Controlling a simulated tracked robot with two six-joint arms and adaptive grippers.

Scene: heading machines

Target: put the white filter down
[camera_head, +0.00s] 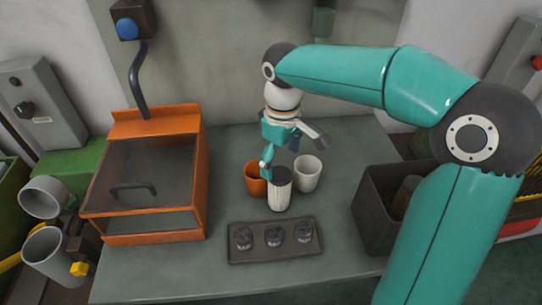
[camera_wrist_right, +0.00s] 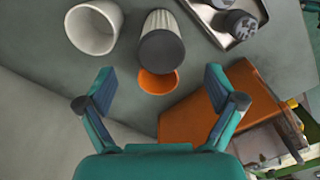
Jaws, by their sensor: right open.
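The white filter (camera_head: 280,194), a ribbed white cylinder with a dark cap, stands upright on the grey bench (camera_head: 222,190). In the right wrist view the filter (camera_wrist_right: 160,22) has its dark cap towards me. My right gripper (camera_head: 281,154) is above and behind the filter. The right wrist view shows its two fingers (camera_wrist_right: 160,80) spread wide, with nothing held between them and the filter beyond their tips. My left gripper is in neither view.
An orange cup (camera_head: 253,182) and a white cup (camera_head: 307,174) stand close to the filter. A dark tray (camera_head: 274,256) with three round dark parts lies in front. An orange glass-lidded box (camera_head: 155,240) is at left, a dark bin (camera_head: 372,215) at right.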

